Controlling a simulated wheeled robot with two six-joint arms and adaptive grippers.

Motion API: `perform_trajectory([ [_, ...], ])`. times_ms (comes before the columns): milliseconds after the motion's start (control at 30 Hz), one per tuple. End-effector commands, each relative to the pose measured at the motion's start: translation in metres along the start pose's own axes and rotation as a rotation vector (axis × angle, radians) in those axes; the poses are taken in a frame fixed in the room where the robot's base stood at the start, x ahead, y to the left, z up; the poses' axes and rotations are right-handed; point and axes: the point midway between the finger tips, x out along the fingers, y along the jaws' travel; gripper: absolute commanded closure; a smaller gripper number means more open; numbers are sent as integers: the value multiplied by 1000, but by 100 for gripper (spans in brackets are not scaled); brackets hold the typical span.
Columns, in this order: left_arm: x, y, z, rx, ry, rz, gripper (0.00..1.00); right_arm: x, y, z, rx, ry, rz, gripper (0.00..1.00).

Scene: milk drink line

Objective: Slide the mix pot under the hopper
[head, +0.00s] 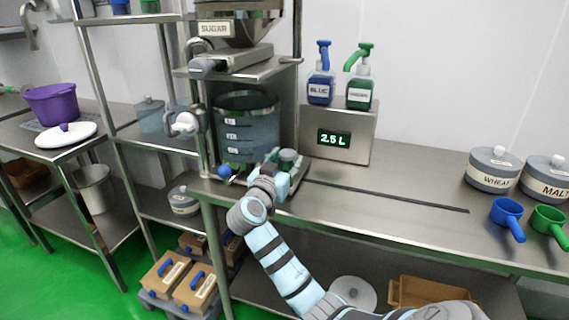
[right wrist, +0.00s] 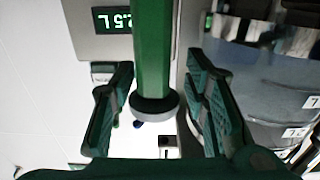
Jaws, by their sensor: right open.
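The mix pot (head: 246,140), a clear blue-grey vessel with white level labels and a dark rim, stands upright on the steel counter. In the head view it appears below the hopper (head: 237,32), marked SUGAR. My right gripper (head: 279,160) is at the pot's lower right front and hides part of it. In the right wrist view, the open fingers stand on either side of a green bar (right wrist: 152,50) with a grey collar, apart from it; what the bar belongs to is unclear. The pot (right wrist: 265,80) is at the right there. My left gripper is not in view.
A display box (head: 340,137) reading 2.5 L stands right of the pot, with blue and green pump bottles on top. A dark strip (head: 390,197) runs along the clear counter to the right. Wheat (head: 493,170) and malt (head: 546,178) canisters stand at the far right.

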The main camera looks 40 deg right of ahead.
Motion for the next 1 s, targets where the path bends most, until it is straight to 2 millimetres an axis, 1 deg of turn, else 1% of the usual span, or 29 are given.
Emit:
perform_trajectory([
  [67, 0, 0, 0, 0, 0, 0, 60, -6, -1, 1, 2, -1, -2, 58],
  [167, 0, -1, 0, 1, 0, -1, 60, -25, -1, 1, 3, -3, -4, 58],
  [300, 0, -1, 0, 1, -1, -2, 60, -65, -1, 2, 5, -7, -3, 58],
  [400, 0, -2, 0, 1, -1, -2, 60, -91, 0, 2, 4, -8, -1, 58],
  [500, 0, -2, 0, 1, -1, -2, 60, -109, -1, 2, 2, -6, -2, 58],
  [633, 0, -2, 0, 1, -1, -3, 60, -119, 0, 1, 0, -3, 0, 58],
  [1000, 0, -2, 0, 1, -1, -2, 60, -119, 0, 1, 0, -2, 0, 58],
])
